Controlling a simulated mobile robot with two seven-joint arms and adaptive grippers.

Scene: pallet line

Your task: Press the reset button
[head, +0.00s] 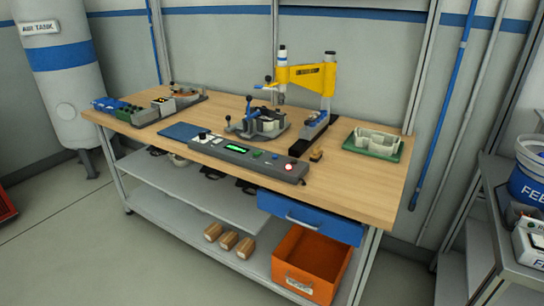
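A grey control panel (262,167) lies along the front edge of the wooden workbench. It has a lit green display (237,149), a white knob at its left end, small green and blue buttons in the middle, and a red button with a pale centre (289,167) near its right end. The labels are too small to read, so I cannot tell which button is the reset button. Neither of my grippers is in view.
On the workbench (355,190), a yellow-armed press (305,75) and a clamp fixture (258,122) stand behind the panel. A green tray (375,142) sits at the right. A blue drawer (310,219) hangs below the top. An orange bin (310,260) stands on the lower shelf.

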